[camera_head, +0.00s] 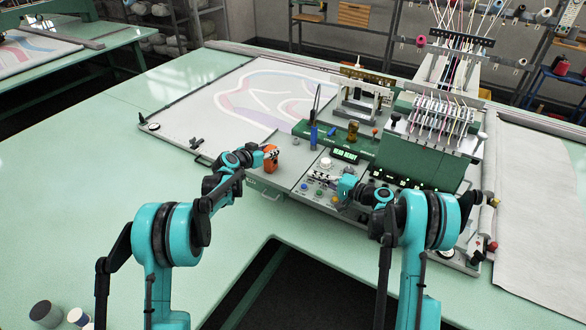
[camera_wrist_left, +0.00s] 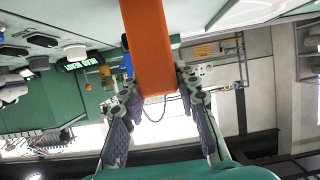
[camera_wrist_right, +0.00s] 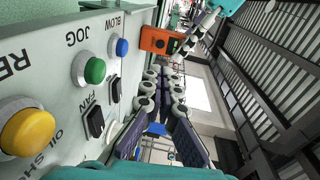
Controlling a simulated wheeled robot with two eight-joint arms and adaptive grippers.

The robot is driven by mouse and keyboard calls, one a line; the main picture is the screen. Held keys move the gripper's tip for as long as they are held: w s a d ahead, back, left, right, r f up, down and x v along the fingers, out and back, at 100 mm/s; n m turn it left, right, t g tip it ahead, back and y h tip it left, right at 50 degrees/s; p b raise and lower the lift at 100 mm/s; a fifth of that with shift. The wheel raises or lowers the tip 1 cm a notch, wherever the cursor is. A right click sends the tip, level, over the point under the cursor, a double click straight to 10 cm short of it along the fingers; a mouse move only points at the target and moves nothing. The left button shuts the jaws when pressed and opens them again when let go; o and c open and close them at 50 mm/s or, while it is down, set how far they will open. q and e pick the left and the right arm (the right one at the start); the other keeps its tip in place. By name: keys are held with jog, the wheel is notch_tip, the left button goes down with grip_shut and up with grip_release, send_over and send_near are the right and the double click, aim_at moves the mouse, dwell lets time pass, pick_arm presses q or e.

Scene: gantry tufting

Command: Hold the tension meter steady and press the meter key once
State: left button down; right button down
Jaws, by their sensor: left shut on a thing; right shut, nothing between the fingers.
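The orange tension meter (camera_head: 271,163) stands upright at the near-left edge of the machine's console. My left gripper (camera_head: 269,152) is shut on it. In the left wrist view the orange body (camera_wrist_left: 150,45) sits between the two fingers of my left gripper (camera_wrist_left: 152,88). In the right wrist view the meter (camera_wrist_right: 157,40) shows a dark face with small marks; I cannot tell which is the key. My right gripper (camera_head: 340,188) is shut and empty over the button panel, to the right of the meter. In the right wrist view its fingertips (camera_wrist_right: 166,78) point toward the meter, apart from it.
The button panel (camera_wrist_right: 60,140) has blue, green and yellow buttons and black switches beside my right gripper. A green lit display (camera_head: 345,155) and a white knob (camera_head: 326,163) are behind. The tufting head (camera_head: 425,150) rises at the right.

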jog(key=x, duration=1.3)
jog(key=shift+w+a, duration=0.2)
jog(key=shift+a, duration=0.1)
jog(key=shift+a, duration=0.1)
jog(key=shift+x, duration=0.9)
pick_arm(q)
jog(key=shift+s+d, duration=0.1)
jog(key=shift+d, duration=0.05)
pick_arm(e)
jog(key=shift+s, duration=0.2)
jog(key=v, duration=1.4)
jog(key=shift+w, duration=0.15)
